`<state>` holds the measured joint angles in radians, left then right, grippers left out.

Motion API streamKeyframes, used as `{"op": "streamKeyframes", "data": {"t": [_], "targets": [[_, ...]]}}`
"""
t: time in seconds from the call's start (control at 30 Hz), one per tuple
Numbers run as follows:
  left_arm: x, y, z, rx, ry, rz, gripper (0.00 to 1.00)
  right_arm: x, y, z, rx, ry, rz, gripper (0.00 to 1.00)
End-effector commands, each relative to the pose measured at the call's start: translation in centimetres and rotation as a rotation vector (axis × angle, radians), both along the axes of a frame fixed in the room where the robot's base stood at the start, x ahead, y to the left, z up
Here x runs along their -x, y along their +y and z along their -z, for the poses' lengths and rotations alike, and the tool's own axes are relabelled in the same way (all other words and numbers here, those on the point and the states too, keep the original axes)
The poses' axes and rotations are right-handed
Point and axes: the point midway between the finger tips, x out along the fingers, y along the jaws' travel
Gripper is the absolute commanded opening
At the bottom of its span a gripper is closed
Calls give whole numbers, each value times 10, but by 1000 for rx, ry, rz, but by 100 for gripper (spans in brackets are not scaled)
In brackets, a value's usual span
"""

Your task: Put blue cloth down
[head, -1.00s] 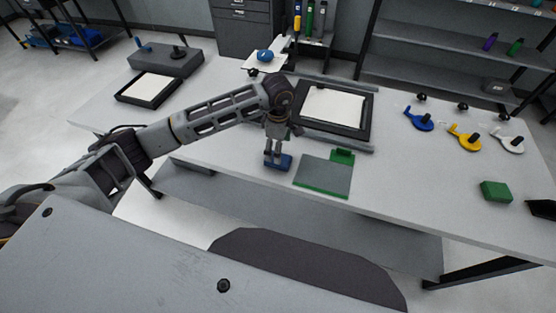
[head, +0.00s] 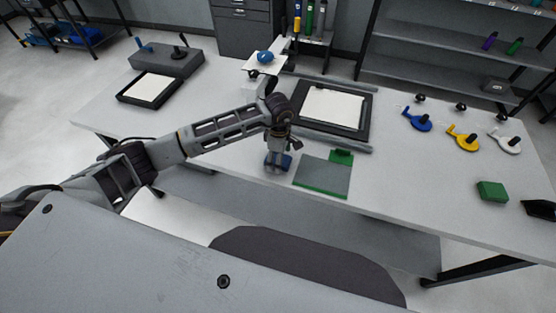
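The blue cloth (head: 286,162) is a small blue block-like piece at the front middle of the white table, just left of a grey, green-edged pad. My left gripper (head: 277,164) points down at it. Its fingers are low and at the cloth, covering part of it. The view is too small to tell whether the fingers are closed on it or stand apart around it. My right gripper is out of view.
The grey pad (head: 322,176) with a green block (head: 341,157) lies close on the right. Behind is a black-framed white panel (head: 334,108). Blue (head: 417,122), yellow (head: 463,138) and white tools stand right, with another green block (head: 492,191). Table space between is clear.

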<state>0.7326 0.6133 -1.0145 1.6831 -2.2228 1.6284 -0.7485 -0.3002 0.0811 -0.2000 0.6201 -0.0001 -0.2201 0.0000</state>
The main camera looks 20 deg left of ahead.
Motion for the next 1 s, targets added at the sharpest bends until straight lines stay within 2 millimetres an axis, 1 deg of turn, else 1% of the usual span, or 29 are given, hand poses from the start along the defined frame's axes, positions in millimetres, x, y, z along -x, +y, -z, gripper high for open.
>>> {"op": "streamKeyframes", "data": {"t": [0.27, 0.37, 0.6, 0.67, 0.7, 1.0], "targets": [[0, 0, 0, 0, 0, 0, 83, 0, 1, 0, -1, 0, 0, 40], [0, 0, 0, 0, 0, 0, 71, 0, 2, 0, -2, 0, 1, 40], [0, 0, 0, 0, 1, 0, 41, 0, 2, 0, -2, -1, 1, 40], [0, 0, 0, 0, 0, 0, 39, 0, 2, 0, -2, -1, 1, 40], [0, 0, 0, 0, 0, 0, 36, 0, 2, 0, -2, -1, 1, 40], [0, 0, -3, 0, 0, 0, 36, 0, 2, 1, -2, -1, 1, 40]]}}
